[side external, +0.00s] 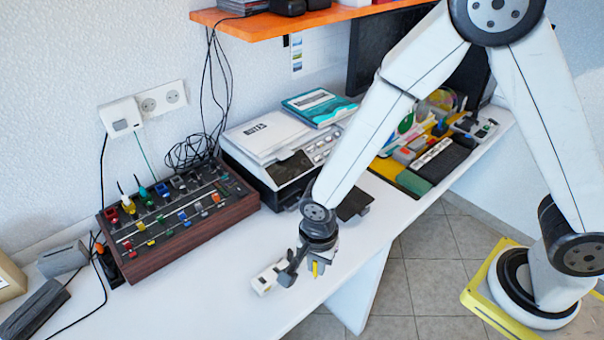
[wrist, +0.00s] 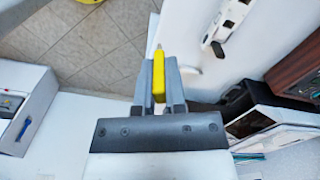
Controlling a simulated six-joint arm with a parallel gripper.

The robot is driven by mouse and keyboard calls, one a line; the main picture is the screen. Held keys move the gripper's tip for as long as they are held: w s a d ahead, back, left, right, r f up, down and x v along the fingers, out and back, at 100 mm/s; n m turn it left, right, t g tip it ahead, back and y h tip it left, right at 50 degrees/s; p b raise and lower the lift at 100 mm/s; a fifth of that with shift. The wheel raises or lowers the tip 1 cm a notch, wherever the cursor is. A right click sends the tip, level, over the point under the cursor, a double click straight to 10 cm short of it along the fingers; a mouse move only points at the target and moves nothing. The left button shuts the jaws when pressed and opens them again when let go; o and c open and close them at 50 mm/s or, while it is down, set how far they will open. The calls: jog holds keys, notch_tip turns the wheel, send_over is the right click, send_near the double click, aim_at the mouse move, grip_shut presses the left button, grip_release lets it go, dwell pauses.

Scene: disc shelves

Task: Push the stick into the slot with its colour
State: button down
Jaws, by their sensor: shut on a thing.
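My gripper (side external: 314,262) is shut on a yellow stick (wrist: 159,80) with a pale metal tip. The stick also shows below the gripper in the side external view (side external: 315,269), pointing down above the desk's front edge. A small white block with dark slots (side external: 266,279) lies on the desk just left of my gripper. The wrist view shows it as a white strip (wrist: 229,22) up and right of the stick, apart from it. I cannot make out any slot's colour.
A wood-sided control panel (side external: 186,242) with coloured plugs and sliders stands at the left. A grey-white machine with notes (side external: 268,133) stands behind my gripper. An orange shelf (side external: 265,28) hangs above. The front strip of the white desk (side external: 215,285) is mostly clear.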

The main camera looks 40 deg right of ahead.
jog(key=shift+w, duration=0.15)
jog(key=n, duration=1.3)
send_over(262, 275)
jog(key=s, duration=0.1)
jog(key=shift+s+a+f, duration=0.1)
jog(key=shift+a+f, duration=0.1)
jog(key=shift+f, duration=1)
jog(key=shift+a+f, duration=0.2)
jog(key=shift+f, duration=0.95)
jog(key=shift+f, duration=0.15)
jog(key=shift+f, duration=2.75)
jog(key=shift+f, duration=1.75)
jog(key=c, duration=0.6)
grip_release()
